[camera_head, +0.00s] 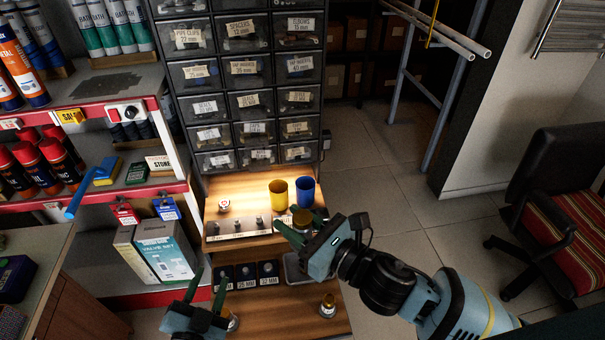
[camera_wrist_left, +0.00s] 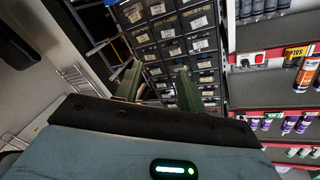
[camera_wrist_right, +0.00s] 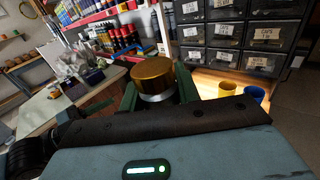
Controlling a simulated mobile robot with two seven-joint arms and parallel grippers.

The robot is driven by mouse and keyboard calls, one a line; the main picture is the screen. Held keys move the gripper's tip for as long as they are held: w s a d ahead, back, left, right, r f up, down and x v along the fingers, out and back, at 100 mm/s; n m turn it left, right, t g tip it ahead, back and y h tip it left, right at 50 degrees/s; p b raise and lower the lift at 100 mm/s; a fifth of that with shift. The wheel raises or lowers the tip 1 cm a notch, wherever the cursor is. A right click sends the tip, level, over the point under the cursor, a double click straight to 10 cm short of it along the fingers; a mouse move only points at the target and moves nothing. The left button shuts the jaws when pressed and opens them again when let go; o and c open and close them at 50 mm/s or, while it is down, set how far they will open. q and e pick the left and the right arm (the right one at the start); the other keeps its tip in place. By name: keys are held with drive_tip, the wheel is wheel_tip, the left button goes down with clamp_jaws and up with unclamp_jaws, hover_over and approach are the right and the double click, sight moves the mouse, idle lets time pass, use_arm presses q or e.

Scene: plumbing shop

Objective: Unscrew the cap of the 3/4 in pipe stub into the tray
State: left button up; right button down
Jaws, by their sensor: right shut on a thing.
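My right gripper (camera_head: 302,238) is shut on a gold cap (camera_head: 301,219), above the front right of the wooden top. In the right wrist view the cap (camera_wrist_right: 152,72) is upright between the fingers, with a pale silver band under it; I cannot tell whether a stub is below. A grey metal tray (camera_head: 292,268) lies on the lower shelf, partly hidden by my right gripper. A small gold-topped fitting (camera_head: 327,304) stands at the lower shelf's right. My left gripper (camera_head: 207,291) is open and empty at the lower left; its parted fingers also show in the left wrist view (camera_wrist_left: 158,82).
A yellow cup (camera_head: 279,194) and a blue cup (camera_head: 305,192) stand behind the cap. A labelled strip (camera_head: 238,236) holds several small fittings. Dark labelled bins (camera_head: 246,276) sit on the lower shelf. A drawer cabinet (camera_head: 245,100) rises behind. Open floor (camera_head: 390,190) lies to the right.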

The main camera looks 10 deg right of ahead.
use_arm(q)
drive_tip(key=w+d+r+m+g+h, duration=0.1)
drive_tip(key=d+r+m+g+h, duration=0.2)
drive_tip(key=d+r+m+h, duration=0.5)
drive_tip(key=w+d+r+m+g+h, duration=0.15)
drive_tip(key=r+m+h, duration=0.35)
drive_tip(key=r+m, duration=0.7)
drive_tip(key=w+d+r+m+g+h, duration=0.1)
drive_tip(key=d+r+m+g+h, duration=0.3)
drive_tip(key=d+r+m+h, duration=0.55)
drive_tip(key=s+d+r+m+g+y, duration=0.1)
drive_tip(key=s+d+m+g+y, duration=0.4)
drive_tip(key=m+g, duration=0.6)
drive_tip(key=s+d+r+m+g+y, duration=0.1)
drive_tip(key=s+d+m+g+y, duration=0.2)
drive_tip(key=s+m+g+y, duration=0.75)
drive_tip(key=m+t+y, duration=1.2)
drive_tip(key=m, duration=0.8)
hover_over(302, 217)
drive_tip(key=f, duration=0.6)
drive_tip(key=shift+s+a+f, duration=0.25)
drive_tip(key=shift+a+f, duration=0.05)
drive_tip(key=shift+f, duration=0.1)
drive_tip(key=shift+w+d+r+t, duration=0.15)
drive_tip(key=shift+w+d+t, duration=0.2)
drive_tip(key=shift+t, duration=0.15)
drive_tip(key=shift+f, duration=4)
drive_tip(key=shift+c, duration=0.3)
